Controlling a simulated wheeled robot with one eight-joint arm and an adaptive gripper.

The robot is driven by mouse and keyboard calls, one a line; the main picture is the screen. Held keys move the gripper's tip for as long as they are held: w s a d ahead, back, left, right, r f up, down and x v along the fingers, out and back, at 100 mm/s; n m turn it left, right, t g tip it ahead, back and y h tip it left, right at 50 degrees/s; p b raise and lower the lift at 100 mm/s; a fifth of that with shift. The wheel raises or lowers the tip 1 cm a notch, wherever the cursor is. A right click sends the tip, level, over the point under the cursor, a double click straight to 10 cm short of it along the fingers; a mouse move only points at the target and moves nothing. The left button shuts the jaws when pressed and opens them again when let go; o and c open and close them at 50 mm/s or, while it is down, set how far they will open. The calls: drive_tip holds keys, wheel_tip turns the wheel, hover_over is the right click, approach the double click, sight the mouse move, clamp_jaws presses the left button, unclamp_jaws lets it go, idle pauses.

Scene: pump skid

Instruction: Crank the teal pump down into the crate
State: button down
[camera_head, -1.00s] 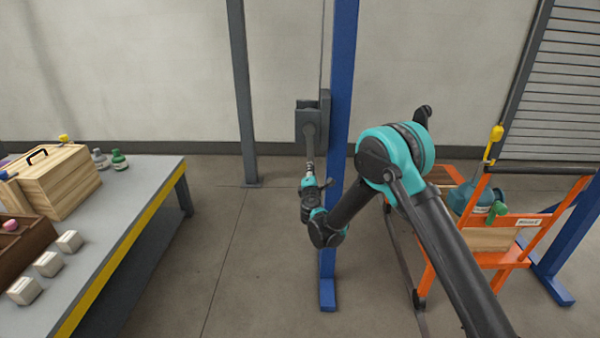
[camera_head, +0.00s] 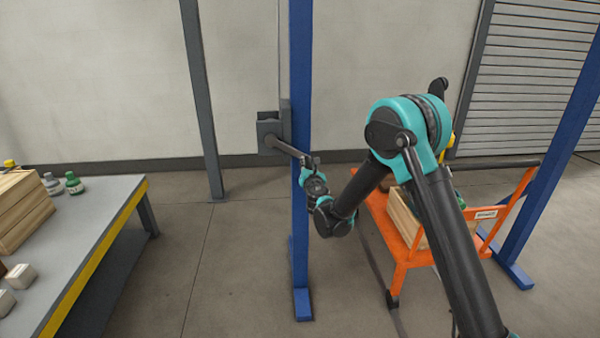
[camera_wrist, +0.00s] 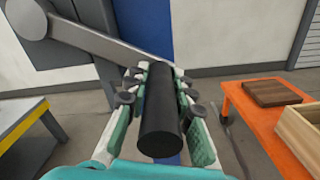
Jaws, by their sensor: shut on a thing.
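The winch box (camera_head: 270,132) is on a blue post, and its grey crank arm (camera_head: 288,147) slants down to the right. My gripper (camera_head: 310,166) is at the outer end of the crank arm. In the wrist view my gripper (camera_wrist: 160,88) is shut around the black crank handle (camera_wrist: 161,115). The wooden crate (camera_head: 403,214) sits on the orange cart (camera_head: 404,248) at right and shows partly in the wrist view (camera_wrist: 301,132). The teal pump is almost wholly hidden behind my arm, so its height over the crate cannot be told.
The blue winch post (camera_head: 300,220) stands close beside my gripper. Another blue post (camera_head: 553,160) stands at right, and a grey post (camera_head: 202,100) at left. A grey table (camera_head: 95,230) with bottles, blocks and a wooden box is at left. The floor between table and winch post is clear.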

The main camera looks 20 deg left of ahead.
wheel_tip(320, 180, up, 16)
drive_tip(key=n, duration=1.2)
drive_tip(key=s+a+r+n, duration=0.1)
drive_tip(key=s+a+r, duration=0.2)
drive_tip(key=a+r, duration=0.25)
drive_tip(key=s+a+r, duration=0.2)
drive_tip(key=s+a, duration=0.5)
drive_tip(key=a, duration=0.5)
drive_tip(key=s+a+f+n, duration=0.4)
drive_tip(key=a+f+n, duration=0.2)
drive_tip(key=a+f, duration=0.2)
drive_tip(key=shift+f+n, duration=0.4)
drive_tip(key=shift+f, duration=0.9)
